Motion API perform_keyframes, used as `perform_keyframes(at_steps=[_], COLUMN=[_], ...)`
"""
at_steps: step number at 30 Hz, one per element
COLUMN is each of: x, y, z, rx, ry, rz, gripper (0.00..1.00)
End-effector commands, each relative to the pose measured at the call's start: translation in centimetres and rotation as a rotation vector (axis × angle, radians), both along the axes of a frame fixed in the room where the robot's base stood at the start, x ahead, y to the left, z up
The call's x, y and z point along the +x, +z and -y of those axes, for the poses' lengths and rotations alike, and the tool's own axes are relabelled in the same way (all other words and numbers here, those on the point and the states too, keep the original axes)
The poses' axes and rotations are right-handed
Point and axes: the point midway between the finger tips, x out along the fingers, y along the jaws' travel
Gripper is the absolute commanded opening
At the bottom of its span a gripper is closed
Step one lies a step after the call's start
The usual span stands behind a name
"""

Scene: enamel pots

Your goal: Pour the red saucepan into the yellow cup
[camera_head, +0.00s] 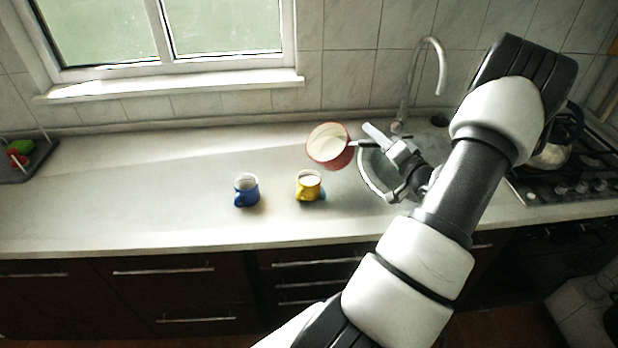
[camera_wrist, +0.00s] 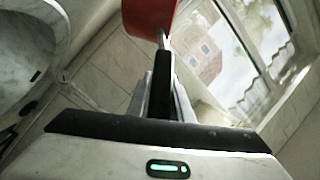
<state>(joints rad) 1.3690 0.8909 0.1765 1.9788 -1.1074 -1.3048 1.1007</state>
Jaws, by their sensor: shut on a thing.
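The red saucepan (camera_head: 329,149) is off the counter, tilted with its pale inside facing the camera and its rim leaning left. My gripper (camera_head: 379,143) is shut on its dark handle, to the right of the pan. In the wrist view the handle stands between the fingers (camera_wrist: 163,95), and part of the red pan (camera_wrist: 148,15) shows at the top edge. The yellow cup (camera_head: 309,190) stands upright on the counter, just below and left of the pan in the head view. Its inside looks whitish. I cannot tell whether anything is flowing from the pan.
A blue cup (camera_head: 246,193) stands left of the yellow cup. A round sink (camera_head: 372,178) with a tall faucet (camera_head: 441,62) lies behind my gripper. A stove (camera_head: 560,180) with a kettle (camera_head: 552,155) is at right. A dark tray (camera_head: 40,160) is far left.

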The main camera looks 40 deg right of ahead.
Motion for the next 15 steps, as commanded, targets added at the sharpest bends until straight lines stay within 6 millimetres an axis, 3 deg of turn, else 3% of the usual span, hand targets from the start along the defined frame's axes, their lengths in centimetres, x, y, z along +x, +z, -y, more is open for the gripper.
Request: perform_keyframes(at_steps=[15], x=[0.1], y=[0.72], z=[-0.62], rx=[-0.034], ry=[0.001], rz=[0.006], gripper=[0.0])
